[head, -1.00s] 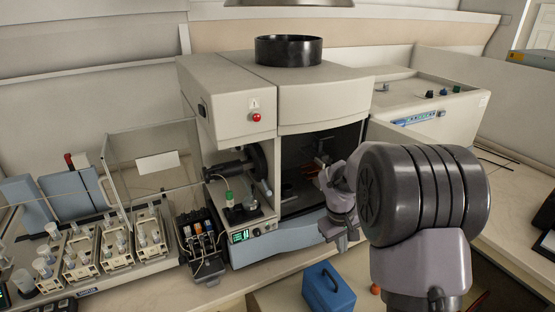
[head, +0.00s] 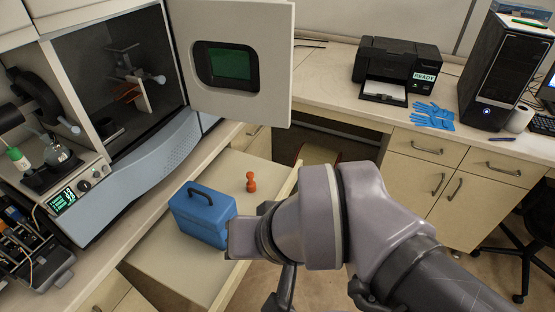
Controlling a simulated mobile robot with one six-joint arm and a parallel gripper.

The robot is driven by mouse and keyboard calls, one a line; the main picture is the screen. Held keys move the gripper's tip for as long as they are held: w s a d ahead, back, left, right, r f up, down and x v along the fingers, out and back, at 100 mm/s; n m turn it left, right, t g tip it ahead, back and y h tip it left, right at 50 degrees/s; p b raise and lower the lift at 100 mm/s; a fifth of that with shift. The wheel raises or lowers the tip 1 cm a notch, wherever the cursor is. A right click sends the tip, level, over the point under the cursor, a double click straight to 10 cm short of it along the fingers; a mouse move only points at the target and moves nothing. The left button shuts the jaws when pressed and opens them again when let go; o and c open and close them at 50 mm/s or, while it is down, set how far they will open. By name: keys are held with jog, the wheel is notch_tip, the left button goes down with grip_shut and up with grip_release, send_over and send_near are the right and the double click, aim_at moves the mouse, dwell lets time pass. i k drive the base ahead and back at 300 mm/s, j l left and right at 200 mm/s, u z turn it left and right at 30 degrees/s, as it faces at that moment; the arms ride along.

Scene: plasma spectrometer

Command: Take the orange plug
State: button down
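The orange plug (head: 250,181) stands upright in the head view, in the pulled-out drawer under the bench, right behind the blue box (head: 203,215). It is small, with a rounded top and a wider base, and nothing touches it. My arm (head: 320,215) reaches in from the lower right, and its grey end part (head: 241,238) is in front of the blue box's right side, below the plug in the picture. Dark parts show under the arm at the bottom edge. My gripper's fingers cannot be made out clearly, so its opening is unclear.
The spectrometer's door (head: 238,62) stands open above the drawer (head: 165,262). The chamber (head: 105,80) holds a small stand. A printer (head: 397,72), blue gloves (head: 433,115) and a computer tower (head: 505,70) are on the right bench. Bare drawer floor lies around the plug.

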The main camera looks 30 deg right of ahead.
aim_at(251, 185)
jog(key=z, duration=0.35)
jog(key=i+l+u, duration=0.25)
jog(key=l+u, duration=0.25)
jog(key=l, duration=0.15)
jog(key=i+l+u, duration=0.25)
jog(key=l, duration=0.15)
jog(key=l+u, duration=0.2)
jog(key=l, duration=0.15)
